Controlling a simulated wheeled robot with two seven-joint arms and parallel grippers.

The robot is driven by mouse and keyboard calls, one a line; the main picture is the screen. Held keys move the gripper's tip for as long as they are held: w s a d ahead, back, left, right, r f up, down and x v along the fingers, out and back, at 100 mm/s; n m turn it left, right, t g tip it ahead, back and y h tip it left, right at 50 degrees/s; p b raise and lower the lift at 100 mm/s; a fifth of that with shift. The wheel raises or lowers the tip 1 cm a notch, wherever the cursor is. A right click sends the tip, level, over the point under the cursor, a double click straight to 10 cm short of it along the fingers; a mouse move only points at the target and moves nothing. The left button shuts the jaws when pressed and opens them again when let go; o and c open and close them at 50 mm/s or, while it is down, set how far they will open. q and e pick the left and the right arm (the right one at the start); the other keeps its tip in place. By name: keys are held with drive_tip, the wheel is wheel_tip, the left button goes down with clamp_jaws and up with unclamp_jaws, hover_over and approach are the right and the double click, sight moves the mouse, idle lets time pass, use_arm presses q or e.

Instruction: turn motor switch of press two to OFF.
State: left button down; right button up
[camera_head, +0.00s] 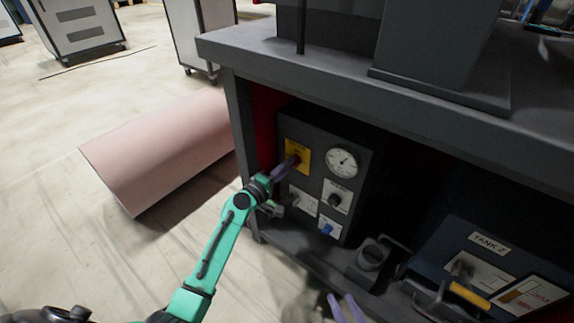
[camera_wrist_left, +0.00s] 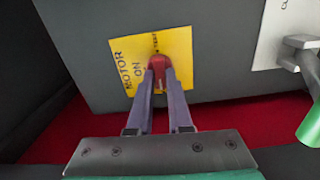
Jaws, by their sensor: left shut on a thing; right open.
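The motor switch is a red knob (camera_wrist_left: 157,62) on a yellow plate (camera_head: 297,151) on the dark control box. The plate in the left wrist view (camera_wrist_left: 120,72) reads "MOTOR ON", with smaller lettering above the knob. My left gripper (camera_head: 291,163) reaches the plate from the lower left. In the left wrist view its two purple fingers (camera_wrist_left: 159,75) are shut on the red knob, one on each side. The fingers partly cover the knob, so its exact setting is hard to tell. My right gripper (camera_head: 343,301) is open at the bottom edge of the head view, away from the switch.
The box carries a round gauge (camera_head: 342,162), a black knob (camera_head: 335,201) and a blue knob (camera_head: 327,228). The grey bench top (camera_head: 330,65) overhangs it. A tank labelled "TANK-2" (camera_head: 489,243) stands right. A pinkish slab (camera_head: 165,143) lies left on open floor.

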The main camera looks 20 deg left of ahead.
use_arm(q)
drive_tip(key=shift+n, duration=0.4)
use_arm(e)
drive_tip(key=shift+r, duration=0.15)
use_arm(q)
drive_tip(key=c, duration=0.8)
unclamp_jaws()
drive_tip(key=shift+c, duration=0.2)
drive_tip(key=v, duration=1.4)
drive_tip(key=shift+s, duration=0.3)
drive_tip(key=shift+a+f, duration=0.1)
